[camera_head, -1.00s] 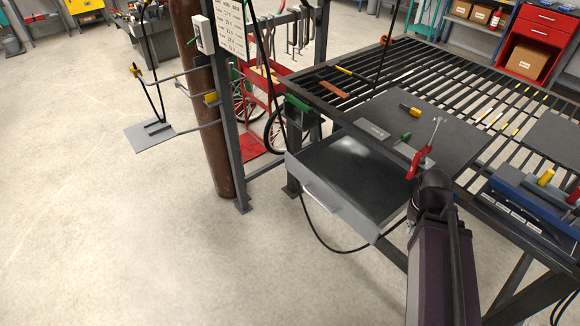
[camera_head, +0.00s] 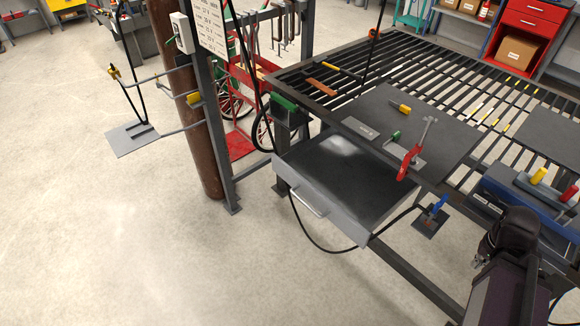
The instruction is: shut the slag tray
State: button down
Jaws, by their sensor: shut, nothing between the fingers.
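The slag tray (camera_head: 350,185) is a grey, shallow drawer with a dark inside, under the near left corner of the slatted welding table (camera_head: 440,58). It is pulled out, standing open well past the table edge. Its pale bar handle (camera_head: 310,205) is on the front face, which points to the lower left. The inside looks empty. My arm shows at the lower right, apart from the tray. My gripper is not in view, hidden or out of frame.
A brown gas cylinder (camera_head: 185,100) and a grey post (camera_head: 217,150) stand left of the tray. A black cable (camera_head: 330,248) loops below it. A red-handled clamp (camera_head: 408,165) sits on the table plate. The floor (camera_head: 130,240) in front and to the left is clear.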

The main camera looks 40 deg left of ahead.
aim_at(352, 187)
jog(key=z, duration=0.5)
jog(key=k, duration=1.15)
jog(key=u, duration=1.35)
jog(key=i, duration=0.75)
jog(key=z, duration=0.15)
